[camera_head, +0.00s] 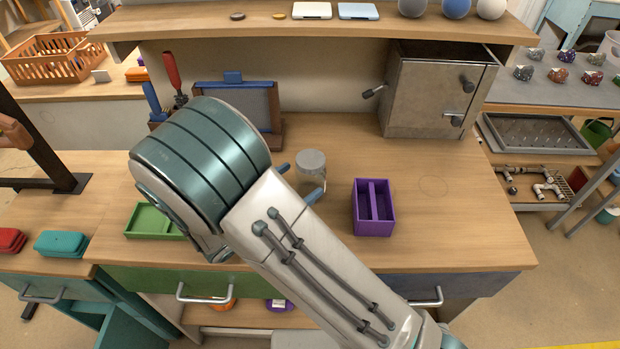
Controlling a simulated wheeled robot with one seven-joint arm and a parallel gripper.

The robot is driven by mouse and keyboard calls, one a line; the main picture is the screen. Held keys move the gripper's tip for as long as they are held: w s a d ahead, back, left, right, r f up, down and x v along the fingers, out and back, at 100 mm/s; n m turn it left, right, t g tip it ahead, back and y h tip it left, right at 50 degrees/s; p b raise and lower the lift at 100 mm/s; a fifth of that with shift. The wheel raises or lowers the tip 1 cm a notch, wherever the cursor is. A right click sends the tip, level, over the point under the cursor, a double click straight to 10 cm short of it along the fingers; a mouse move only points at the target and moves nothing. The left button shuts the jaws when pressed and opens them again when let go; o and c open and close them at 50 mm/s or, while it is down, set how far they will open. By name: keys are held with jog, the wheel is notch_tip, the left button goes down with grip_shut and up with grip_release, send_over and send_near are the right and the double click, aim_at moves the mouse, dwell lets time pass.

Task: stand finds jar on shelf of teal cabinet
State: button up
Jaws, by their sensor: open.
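A jar (311,161) with a grey lid and a pale, clear-looking body stands upright on the wooden workbench, near its middle. My gripper (300,181) is mostly hidden behind my own arm. Its two blue-grey fingertips show on either side of the jar, one at the upper left and one at the lower right. The gripper is open; I cannot tell whether either finger touches the jar. Teal panels (140,312) show low at the left, below the bench. A blue-teal cabinet (578,28) is partly in view at the top right. No shelf inside either is clearly visible.
A purple divided box (374,228) stands right of the jar, and a green tray (152,221) lies left, partly behind my arm. A metal box (425,100) stands at the back right. An upper shelf (260,20) overhangs the bench.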

aim_at(310, 173)
jog(key=x, duration=0.4)
jog(key=shift+w+d, duration=0.25)
jog(key=shift+d, duration=0.05)
jog(key=c, duration=1.3)
